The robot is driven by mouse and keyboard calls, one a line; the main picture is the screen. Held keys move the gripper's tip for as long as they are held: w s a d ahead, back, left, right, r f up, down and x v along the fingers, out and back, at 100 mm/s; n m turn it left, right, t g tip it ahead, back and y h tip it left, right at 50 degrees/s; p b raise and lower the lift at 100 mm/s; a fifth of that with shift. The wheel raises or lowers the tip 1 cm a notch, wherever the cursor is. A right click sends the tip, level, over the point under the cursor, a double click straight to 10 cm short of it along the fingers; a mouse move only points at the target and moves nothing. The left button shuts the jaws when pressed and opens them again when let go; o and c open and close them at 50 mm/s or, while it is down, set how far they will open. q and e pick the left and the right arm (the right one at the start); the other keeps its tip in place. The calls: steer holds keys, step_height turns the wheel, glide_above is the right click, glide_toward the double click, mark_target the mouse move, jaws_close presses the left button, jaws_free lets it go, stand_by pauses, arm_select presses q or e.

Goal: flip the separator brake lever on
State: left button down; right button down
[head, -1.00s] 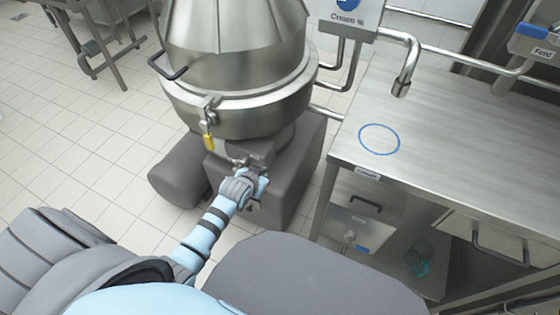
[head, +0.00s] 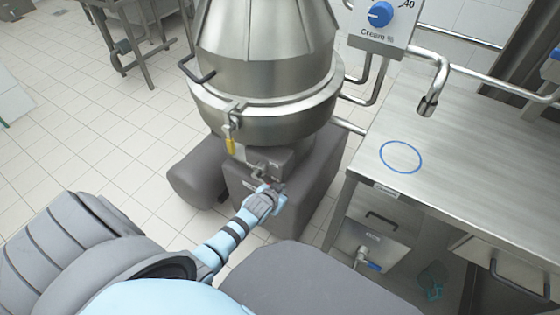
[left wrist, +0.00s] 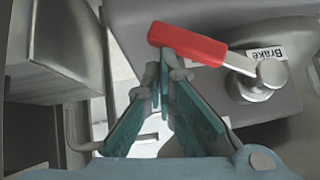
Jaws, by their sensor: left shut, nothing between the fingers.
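The separator (head: 265,95) is a large steel bowl on a grey base. Its brake lever has a red handle (left wrist: 188,43) and a metal pivot (left wrist: 257,81), beside a label (left wrist: 267,54) reading "Brake" in the left wrist view. The red handle points left from the pivot there. My left gripper (left wrist: 167,60) is shut and empty, its fingertips at the underside of the red handle in that view, touching or very close. In the head view my left gripper (head: 268,198) is at the front of the base and largely hides the lever. My right gripper is not in view.
A steel table (head: 450,155) with a blue ring (head: 401,157) stands at the right. A Cream % dial (head: 380,15) is above it. A yellow-handled clamp (head: 230,143) hangs on the bowl's side.

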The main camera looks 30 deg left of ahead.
arm_select(q)
steer(key=shift+d+r+p, duration=0.15)
steer(key=shift+r+p, duration=0.05)
steer(key=shift+p, duration=0.1)
steer(key=s+d+r+p, duration=0.5)
steer(key=s+r+p, duration=0.2)
steer(key=r+p, duration=0.1)
steer(key=shift+d+r, duration=0.3)
steer(key=shift+r, duration=0.3)
steer(key=shift+w, duration=0.15)
